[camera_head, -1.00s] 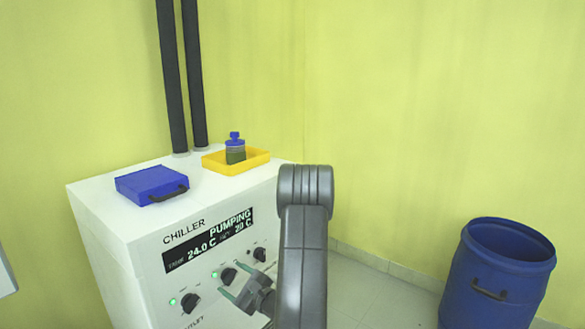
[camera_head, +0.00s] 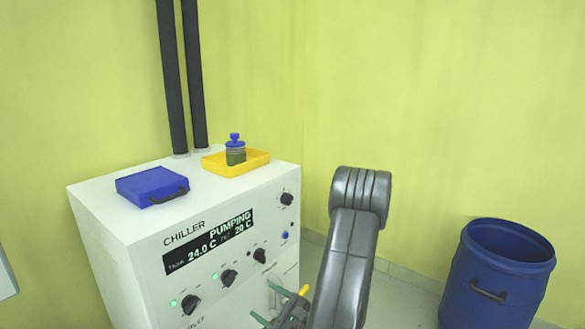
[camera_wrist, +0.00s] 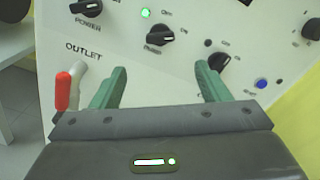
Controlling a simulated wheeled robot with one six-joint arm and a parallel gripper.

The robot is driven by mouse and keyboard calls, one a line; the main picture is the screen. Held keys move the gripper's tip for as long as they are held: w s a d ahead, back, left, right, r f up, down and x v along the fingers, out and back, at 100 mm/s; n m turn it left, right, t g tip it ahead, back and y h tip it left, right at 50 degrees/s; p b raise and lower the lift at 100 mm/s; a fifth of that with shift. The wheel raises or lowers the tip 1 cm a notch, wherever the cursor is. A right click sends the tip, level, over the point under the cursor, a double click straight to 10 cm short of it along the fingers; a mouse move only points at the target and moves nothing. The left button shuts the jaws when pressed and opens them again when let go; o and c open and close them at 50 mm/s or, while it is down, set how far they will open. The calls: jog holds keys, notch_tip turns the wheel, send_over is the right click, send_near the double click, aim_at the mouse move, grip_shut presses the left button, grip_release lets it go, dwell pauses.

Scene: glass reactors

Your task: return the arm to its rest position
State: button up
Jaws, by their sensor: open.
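My gripper (camera_head: 273,306) is low in front of the chiller (camera_head: 120,228), near the bottom edge of the head view. Its two green fingers are spread apart with nothing between them, and they also show in the wrist view (camera_wrist: 161,78). My arm rises to the right of the chiller in the head view, bent at the elbow. In the wrist view the fingers point toward the chiller's front panel (camera_wrist: 190,62), below its row of black knobs. I cannot tell the exact gap to the panel.
A red-tipped lever (camera_wrist: 62,92) stands left of my fingers, near the OUTLET label. A yellow-tipped handle (camera_head: 304,290) shows beside the gripper. A blue case (camera_head: 150,185) and a yellow tray (camera_head: 255,162) holding a bottle (camera_head: 235,154) sit on the chiller. A blue barrel (camera_head: 480,280) stands right.

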jog(key=x, duration=1.3)
jog(key=shift+w+a+b, duration=0.15)
jog(key=shift+a+b, duration=0.15)
jog(key=shift+d+n, duration=0.25)
jog(key=shift+n, duration=0.55)
jog(key=n, duration=0.3)
jog(key=shift+p, duration=0.3)
jog(key=m+p, duration=0.1)
jog(key=m, duration=0.5)
send_near(233, 280)
jog(key=w+v, duration=0.1)
jog(key=v, duration=0.3)
jog(key=m, duration=0.2)
jog(key=d+m+p, duration=0.1)
jog(key=m, duration=0.2)
jog(key=shift+s+r, duration=0.15)
jog(key=shift+s, duration=0.05)
jog(key=shift+a, duration=0.1)
